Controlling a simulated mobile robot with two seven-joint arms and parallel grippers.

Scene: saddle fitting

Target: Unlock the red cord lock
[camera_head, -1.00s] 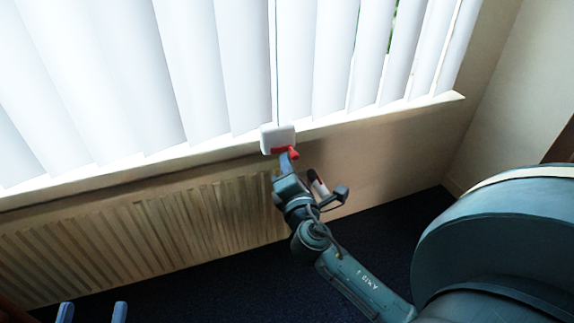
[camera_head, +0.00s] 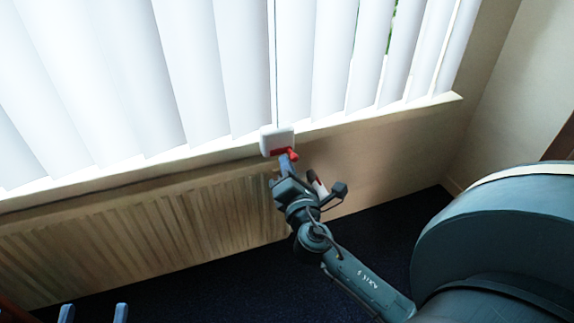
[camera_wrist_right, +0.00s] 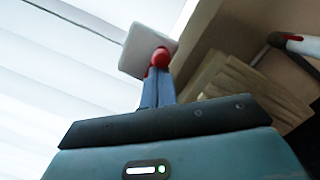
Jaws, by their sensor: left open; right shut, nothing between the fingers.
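The red cord lock (camera_head: 283,151) is a red lever on a white box (camera_head: 272,139) at the window sill in the head view. In the right wrist view the red knob (camera_wrist_right: 160,57) stands in front of the white box (camera_wrist_right: 146,50). My right gripper (camera_head: 287,160) is shut and empty. Its fingertips (camera_wrist_right: 159,72) are right at the red knob and overlap its lower side; I cannot tell whether they touch. My left gripper (camera_head: 93,312) is open at the bottom left edge, far from the lock, with only its fingertips in view.
White vertical blinds (camera_head: 200,70) hang above the sill (camera_head: 380,117), with a thin cord running down to the box. A ribbed radiator (camera_head: 150,225) stands below. A red-and-white object (camera_head: 317,183) is beside my right wrist. Dark floor (camera_head: 250,285) is open below.

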